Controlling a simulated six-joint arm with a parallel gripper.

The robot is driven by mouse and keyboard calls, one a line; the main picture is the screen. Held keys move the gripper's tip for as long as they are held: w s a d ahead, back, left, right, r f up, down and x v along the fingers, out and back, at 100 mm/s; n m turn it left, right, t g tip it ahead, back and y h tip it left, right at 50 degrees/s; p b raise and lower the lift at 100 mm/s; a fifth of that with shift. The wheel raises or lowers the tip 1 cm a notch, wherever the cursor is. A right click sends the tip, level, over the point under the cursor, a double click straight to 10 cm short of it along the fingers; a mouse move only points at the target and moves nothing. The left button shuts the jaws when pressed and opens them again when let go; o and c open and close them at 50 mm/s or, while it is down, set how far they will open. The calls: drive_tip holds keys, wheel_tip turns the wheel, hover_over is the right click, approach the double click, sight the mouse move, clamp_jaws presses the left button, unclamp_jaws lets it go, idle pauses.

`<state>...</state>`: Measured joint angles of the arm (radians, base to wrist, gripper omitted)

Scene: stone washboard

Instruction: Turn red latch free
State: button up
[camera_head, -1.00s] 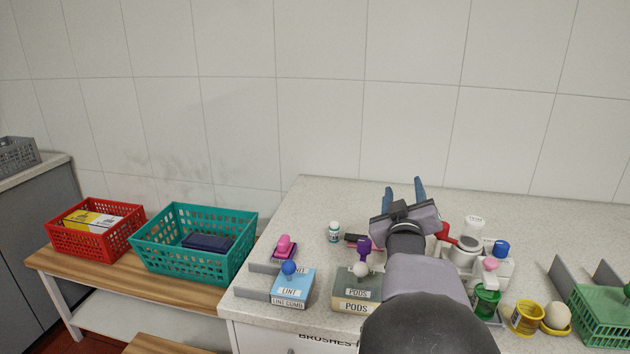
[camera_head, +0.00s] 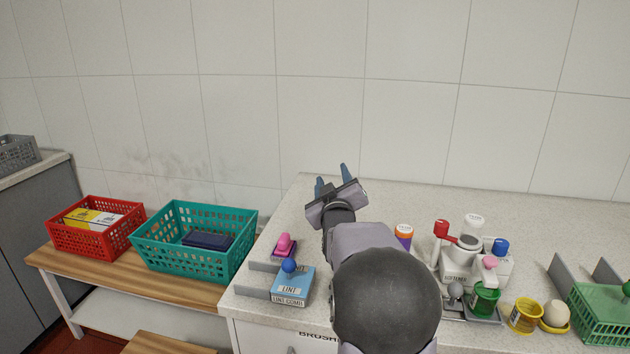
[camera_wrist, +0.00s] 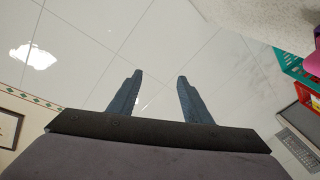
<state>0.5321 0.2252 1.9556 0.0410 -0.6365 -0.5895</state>
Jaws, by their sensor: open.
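The red latch (camera_head: 441,228) is a small red piece at the upper left of a white dispenser group (camera_head: 462,262) labelled as softener, right of centre on the counter in the head view. My gripper (camera_head: 331,174) is open and empty, raised over the back left part of the counter, well to the left of the latch and apart from it. In the wrist view my gripper (camera_wrist: 155,82) shows two blue-grey fingers spread apart with nothing between them. The latch does not show in the wrist view.
Left of the dispenser stands an orange-capped bottle (camera_head: 404,235). A blue lint box (camera_head: 292,285) stands at front left, partly beside my arm. A green cup (camera_head: 485,299) and a yellow cup (camera_head: 526,316) stand at front right. The back of the counter (camera_head: 540,215) is clear.

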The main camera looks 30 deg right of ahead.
sight(442, 221)
drive_tip(key=shift+n+y, duration=0.3)
drive_tip(key=shift+y, duration=0.2)
drive_tip(key=shift+w+a+f, duration=0.25)
drive_tip(key=shift+w+a, duration=0.5)
drive_tip(key=shift+w, duration=0.1)
drive_tip(key=shift+w+a+f, duration=0.25)
drive_tip(key=shift+w+a, duration=0.5)
drive_tip(key=shift+w, duration=0.1)
